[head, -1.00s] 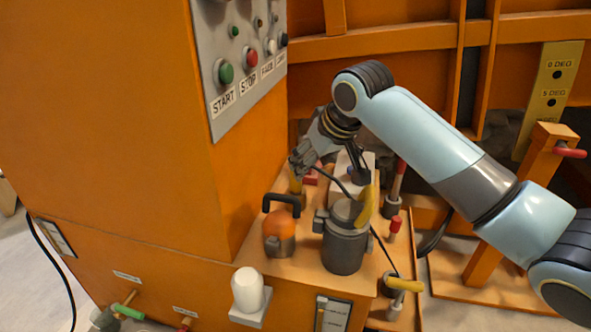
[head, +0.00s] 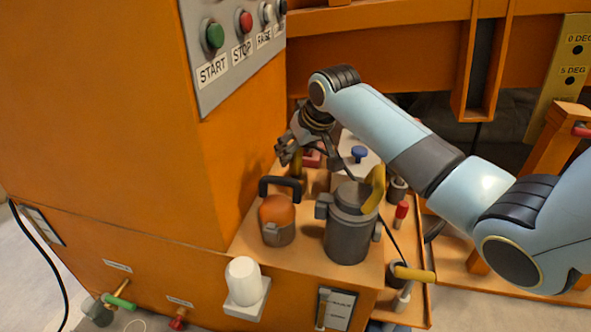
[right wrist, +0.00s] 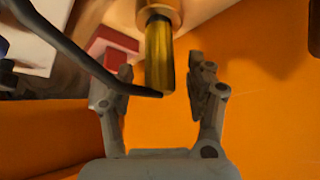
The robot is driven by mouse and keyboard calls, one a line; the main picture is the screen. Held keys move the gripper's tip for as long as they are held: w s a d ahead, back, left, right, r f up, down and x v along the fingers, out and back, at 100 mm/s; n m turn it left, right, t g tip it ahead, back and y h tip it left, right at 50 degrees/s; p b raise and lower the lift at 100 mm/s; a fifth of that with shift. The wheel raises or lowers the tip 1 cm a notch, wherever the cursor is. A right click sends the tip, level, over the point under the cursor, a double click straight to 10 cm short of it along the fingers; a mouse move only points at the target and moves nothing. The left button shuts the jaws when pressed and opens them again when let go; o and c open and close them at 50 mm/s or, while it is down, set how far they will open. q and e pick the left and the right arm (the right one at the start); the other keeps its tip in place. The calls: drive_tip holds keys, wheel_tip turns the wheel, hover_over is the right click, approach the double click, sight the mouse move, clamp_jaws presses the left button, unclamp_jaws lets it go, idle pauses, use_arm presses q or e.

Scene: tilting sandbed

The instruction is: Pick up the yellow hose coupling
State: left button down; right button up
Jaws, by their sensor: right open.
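The yellow hose coupling (right wrist: 160,55) appears in the right wrist view as a short brass-yellow cylinder with an orange-tan collar at its upper end. My right gripper (right wrist: 157,88) is open, with one finger on each side of the coupling's lower end. Gaps show on both sides, so it is not gripped. In the head view the right gripper (head: 285,151) is beside the orange cabinet, above the back of the bench. A small yellow part (head: 297,166) shows just under it, partly hidden by the fingers. My left gripper is not in view.
A dark hose (right wrist: 75,48) crosses close to the left finger and the coupling's lower end. A grey canister (head: 347,228) and an orange jug (head: 277,216) stand in front. A white block with a blue knob (head: 358,153) is right of the gripper. The cabinet wall (head: 160,120) is close on the left.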

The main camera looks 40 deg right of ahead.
drive_tip(key=shift+w+f, duration=0.2)
drive_tip(key=shift+f, duration=0.2)
drive_tip(key=shift+r, duration=0.1)
drive_tip(key=shift+c, duration=0.4)
clamp_jaws()
